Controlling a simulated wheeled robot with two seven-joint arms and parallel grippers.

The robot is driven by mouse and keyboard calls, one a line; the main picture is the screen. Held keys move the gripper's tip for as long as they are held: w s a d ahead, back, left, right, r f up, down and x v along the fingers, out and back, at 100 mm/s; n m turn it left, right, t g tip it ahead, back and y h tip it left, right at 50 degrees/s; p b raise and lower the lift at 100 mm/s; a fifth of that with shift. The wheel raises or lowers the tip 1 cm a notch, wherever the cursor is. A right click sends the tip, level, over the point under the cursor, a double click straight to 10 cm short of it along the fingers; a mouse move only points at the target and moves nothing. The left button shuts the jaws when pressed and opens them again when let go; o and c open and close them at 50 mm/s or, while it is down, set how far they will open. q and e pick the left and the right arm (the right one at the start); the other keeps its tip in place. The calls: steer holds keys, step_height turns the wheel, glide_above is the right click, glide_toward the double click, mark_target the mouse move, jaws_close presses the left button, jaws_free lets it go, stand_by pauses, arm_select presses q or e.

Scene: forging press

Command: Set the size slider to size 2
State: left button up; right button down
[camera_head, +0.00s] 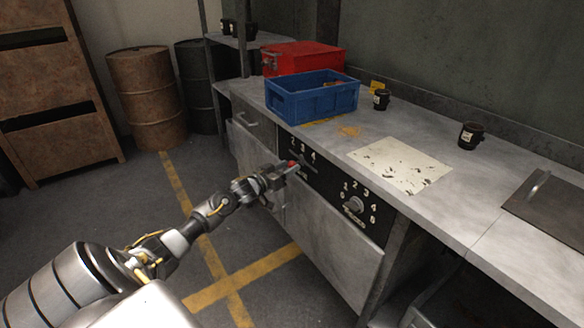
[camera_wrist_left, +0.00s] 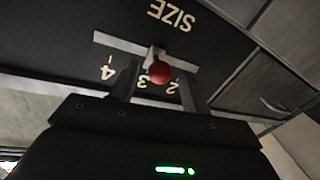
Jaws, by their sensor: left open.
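The size slider is a red ball knob (camera_wrist_left: 160,72) on a short metal stem in a light slot (camera_wrist_left: 115,43) of the black panel. In the left wrist view the panel shows upside down, with the word SIZE (camera_wrist_left: 172,15) and the numbers 4, 3 and 2. The stem stands close to 3, and the ball overlaps the space between 3 and 2. My left gripper (camera_wrist_left: 157,92) is open, with one finger on each side of the knob. Contact cannot be told. In the head view my left gripper (camera_head: 278,174) is at the panel, beside the red knob (camera_head: 292,163). My right gripper is out of view.
A rotary dial (camera_head: 355,204) with numbers sits to the right on the same panel. Above is the bench top with a blue crate (camera_head: 312,103), a red box (camera_head: 300,58), black cups (camera_head: 471,135) and a stained sheet (camera_head: 400,164). The floor before the cabinet is clear.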

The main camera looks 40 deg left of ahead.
arm_select(q)
steer(key=shift+w+d, duration=0.1)
steer(key=shift+w, duration=1.05)
steer(key=shift+c, duration=0.5)
jaws_close()
